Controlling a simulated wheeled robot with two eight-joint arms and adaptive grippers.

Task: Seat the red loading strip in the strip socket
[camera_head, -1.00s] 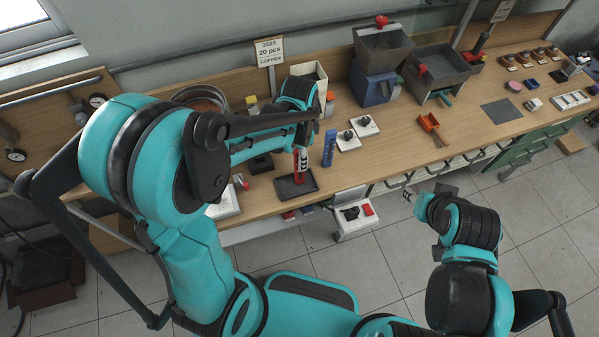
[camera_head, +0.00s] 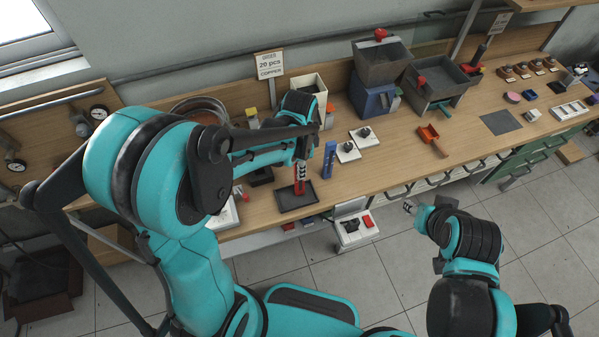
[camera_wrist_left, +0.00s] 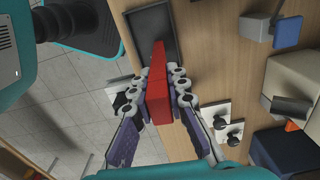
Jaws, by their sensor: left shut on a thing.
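The red loading strip (camera_head: 299,187) is held upright by my left gripper (camera_head: 299,167) in the head view. Its lower end appears over the dark shallow tray (camera_head: 285,207); I cannot tell whether it touches. In the left wrist view the strip (camera_wrist_left: 157,85) lies between the two fingers of the left gripper (camera_wrist_left: 155,88), which are shut on it, and the tray (camera_wrist_left: 150,18) shows beyond. I cannot tell for sure which part is the strip socket. My right gripper (camera_head: 410,207) is out over the floor in front of the bench, too small to judge its opening.
A red scoop (camera_head: 429,135) lies farther right. Bins and hoppers (camera_head: 382,63) line the back.

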